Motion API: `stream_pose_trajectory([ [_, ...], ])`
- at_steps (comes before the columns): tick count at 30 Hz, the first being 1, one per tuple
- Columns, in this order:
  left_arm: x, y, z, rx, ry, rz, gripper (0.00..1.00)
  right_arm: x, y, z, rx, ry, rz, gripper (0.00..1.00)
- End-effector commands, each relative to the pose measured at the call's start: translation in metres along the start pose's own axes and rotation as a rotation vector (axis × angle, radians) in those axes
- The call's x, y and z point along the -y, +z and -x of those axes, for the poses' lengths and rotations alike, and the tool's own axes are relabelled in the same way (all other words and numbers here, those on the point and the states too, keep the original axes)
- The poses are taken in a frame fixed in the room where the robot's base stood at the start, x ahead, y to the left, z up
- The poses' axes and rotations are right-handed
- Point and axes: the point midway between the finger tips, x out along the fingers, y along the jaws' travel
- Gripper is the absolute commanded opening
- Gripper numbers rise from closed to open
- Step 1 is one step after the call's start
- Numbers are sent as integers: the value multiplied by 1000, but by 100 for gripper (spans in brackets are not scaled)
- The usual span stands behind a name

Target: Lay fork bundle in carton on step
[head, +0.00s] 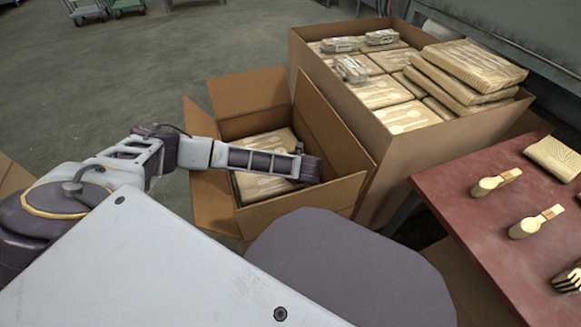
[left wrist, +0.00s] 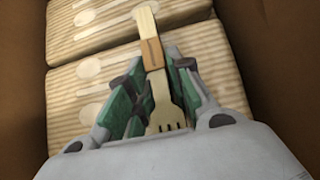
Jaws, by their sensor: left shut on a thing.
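The open cardboard carton (head: 305,205) stands in the middle of the head view with its flaps spread. Striped packs with pale spoon shapes (head: 262,145) lie inside it and also fill much of the left wrist view (left wrist: 75,115). My left arm reaches over the carton, and its fingers are hidden in the head view. In the left wrist view my left gripper (left wrist: 158,80) is shut on the wooden fork bundle (left wrist: 152,52), which has a brown band. Its tines point toward the wrist and its handles away, over the packs. My right gripper is not in view.
A larger carton (head: 405,160) heaped with packs stands behind to the right. A red table (head: 450,195) at right holds banded wooden bundles (head: 537,222), a fork bundle (head: 568,278) and a pack (head: 553,157). Brown carton walls (left wrist: 20,90) flank the left wrist view.

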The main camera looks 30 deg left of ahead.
Motion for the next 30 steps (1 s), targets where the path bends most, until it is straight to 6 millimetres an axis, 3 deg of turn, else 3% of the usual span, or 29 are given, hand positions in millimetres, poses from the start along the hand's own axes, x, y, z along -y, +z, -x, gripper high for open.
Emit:
stream_pose_trajectory([
  [8, 0, 0, 0, 0, 0, 0, 0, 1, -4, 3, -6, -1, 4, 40],
  [9, 0, -1, -1, 0, 0, 0, 23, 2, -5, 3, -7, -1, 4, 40],
  [15, 0, -1, -1, 0, 0, 0, 46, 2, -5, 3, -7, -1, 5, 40],
  [30, 0, 0, 5, -1, -2, -1, 46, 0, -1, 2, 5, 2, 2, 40],
])
